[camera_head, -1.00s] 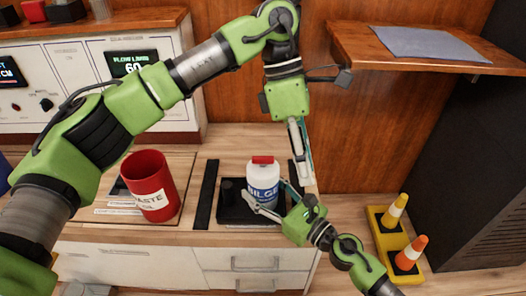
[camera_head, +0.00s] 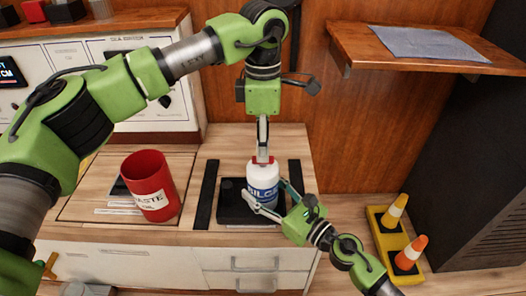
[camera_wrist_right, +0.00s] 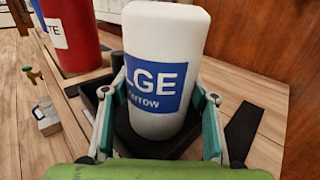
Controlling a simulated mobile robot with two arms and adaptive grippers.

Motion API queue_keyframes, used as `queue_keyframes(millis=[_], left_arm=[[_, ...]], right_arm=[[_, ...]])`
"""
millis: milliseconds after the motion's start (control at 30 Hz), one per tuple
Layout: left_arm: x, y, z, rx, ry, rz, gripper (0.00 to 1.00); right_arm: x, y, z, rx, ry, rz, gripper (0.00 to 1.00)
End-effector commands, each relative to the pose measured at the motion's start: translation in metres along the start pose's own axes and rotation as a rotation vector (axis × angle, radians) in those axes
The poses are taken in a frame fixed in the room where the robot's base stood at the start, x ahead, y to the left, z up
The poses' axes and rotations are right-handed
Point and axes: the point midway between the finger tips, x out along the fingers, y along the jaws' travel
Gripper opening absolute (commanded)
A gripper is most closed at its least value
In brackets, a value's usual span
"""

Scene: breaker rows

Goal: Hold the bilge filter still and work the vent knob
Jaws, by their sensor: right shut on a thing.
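The bilge filter (camera_head: 264,179) is a white bottle with a blue label, upright in a black tray (camera_head: 232,210) on the wooden counter. It fills the middle of the right wrist view (camera_wrist_right: 165,30). The red vent knob (camera_head: 273,160) on its top is partly hidden behind the left fingers. My right gripper (camera_head: 266,192) is shut on the filter's body, one finger on each side; both fingers also show in the right wrist view (camera_wrist_right: 158,110). My left gripper (camera_head: 263,153) points straight down over the filter, fingertips at the knob. I cannot tell whether they grip it.
A red waste can (camera_head: 148,178) stands left of the tray. Dark strips (camera_head: 205,195) lie on either side of the tray. A wooden shelf (camera_head: 350,45) juts out at the upper right. Small cones stand in a yellow holder (camera_head: 408,275) at lower right.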

Motion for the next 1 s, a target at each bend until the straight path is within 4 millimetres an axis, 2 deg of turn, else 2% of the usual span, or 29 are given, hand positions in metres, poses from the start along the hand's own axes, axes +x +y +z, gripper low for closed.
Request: queue_keyframes(millis=[33,200,533,567,633,667,1000], left_arm=[[0.008,0.0,0.0,-0.001,0.0,-0.002,0.26],[0.023,0.0,0.0,0.0,0.0,0.0,0.26],[0.026,0.0,0.0,0.0,-0.001,0.001,0.26],[0.026,0.0,0.0,0.0,-0.001,0.001,0.2],[0.026,0.0,0.0,0.0,-0.001,0.001,0.02],[0.026,0.0,0.0,0.0,-0.001,0.001,0.0],[0.026,0.0,0.0,-0.016,-0.001,0.001,0.0]], right_arm=[[0.001,0.0,0.002,-0.001,-0.004,0.0,0.14],[0.001,0.0,0.002,0.0,-0.004,0.0,0.14],[0.001,0.0,0.002,-0.001,-0.004,0.0,0.14],[0.001,0.0,0.002,-0.001,-0.004,0.0,0.14],[0.001,0.0,0.002,-0.001,-0.004,0.0,0.14],[0.001,0.0,0.002,-0.001,-0.004,0.0,0.14],[0.001,0.0,0.002,-0.001,-0.004,0.0,0.14]])
